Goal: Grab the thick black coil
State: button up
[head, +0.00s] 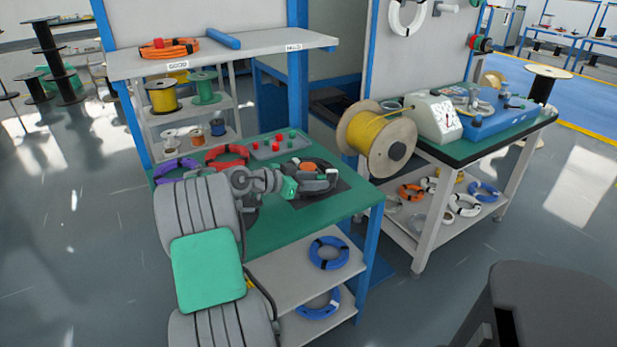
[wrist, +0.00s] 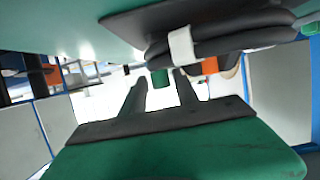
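The thick black coil (head: 322,184) lies on a dark mat (head: 325,201) on the green tabletop (head: 268,236). An orange piece shows at its middle. In the wrist view the coil (wrist: 225,42) crosses the top, with a white band around it. My gripper (head: 301,188) is at the coil's left side in the head view and hides part of it. In the wrist view my gripper's fingers (wrist: 160,80) stand apart with a gap between them, and the coil is above them in the picture. I cannot tell whether they touch it.
Red (head: 227,155) and purple (head: 176,169) coils lie behind my arm. A grey tray (head: 262,153) with red and green pieces sits behind the black coil. A large yellow cable spool (head: 377,140) stands to the right. A shelf (head: 220,50) rises behind the table.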

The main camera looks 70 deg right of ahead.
jog(key=shift+c, duration=0.5)
grip_shut()
